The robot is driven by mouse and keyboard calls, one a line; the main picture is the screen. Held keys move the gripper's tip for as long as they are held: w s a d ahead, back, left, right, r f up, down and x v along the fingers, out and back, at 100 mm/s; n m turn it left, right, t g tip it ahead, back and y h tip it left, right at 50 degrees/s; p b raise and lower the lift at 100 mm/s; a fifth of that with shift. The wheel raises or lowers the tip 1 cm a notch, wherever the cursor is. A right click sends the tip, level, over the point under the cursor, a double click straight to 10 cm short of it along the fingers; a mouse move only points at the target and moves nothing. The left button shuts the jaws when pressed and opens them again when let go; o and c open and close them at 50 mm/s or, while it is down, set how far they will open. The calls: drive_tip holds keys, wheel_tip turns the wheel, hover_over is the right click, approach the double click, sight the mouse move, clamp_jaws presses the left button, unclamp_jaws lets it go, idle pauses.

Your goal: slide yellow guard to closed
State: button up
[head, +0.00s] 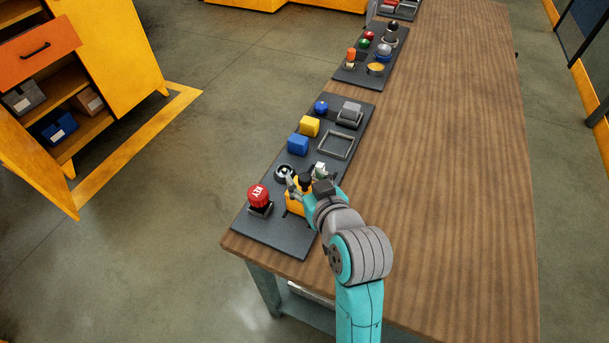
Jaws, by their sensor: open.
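My gripper (298,184) is low over the near part of the dark control panel (270,238), which lies along the table's left edge. It is open, and its fingers are beside a small black knob (305,179). A yellow-orange part (294,203), which looks like the guard, shows just below the fingers, partly hidden by my gripper and wrist. I cannot tell whether the fingers touch it or how far along its travel it stands.
A red mushroom button (258,196) stands close left of my gripper. A round dark dial (285,171) and a square frame (336,145) are just beyond. A second panel (350,77) lies farther up the wooden table (440,130), whose right side is clear.

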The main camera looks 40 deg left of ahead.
drive_tip(key=shift+x, duration=0.8)
drive_tip(key=shift+c, duration=0.3)
clamp_jaws()
drive_tip(key=w, duration=0.3)
drive_tip(key=w+a, duration=0.1)
drive_tip(key=w, duration=0.2)
drive_tip(key=w+a, duration=0.1)
drive_tip(key=w, duration=0.2)
drive_tip(key=shift+o, duration=0.3)
unclamp_jaws()
drive_tip(key=shift+w+a, duration=0.1)
drive_tip(key=shift+w, duration=0.05)
drive_tip(key=v, duration=1.2)
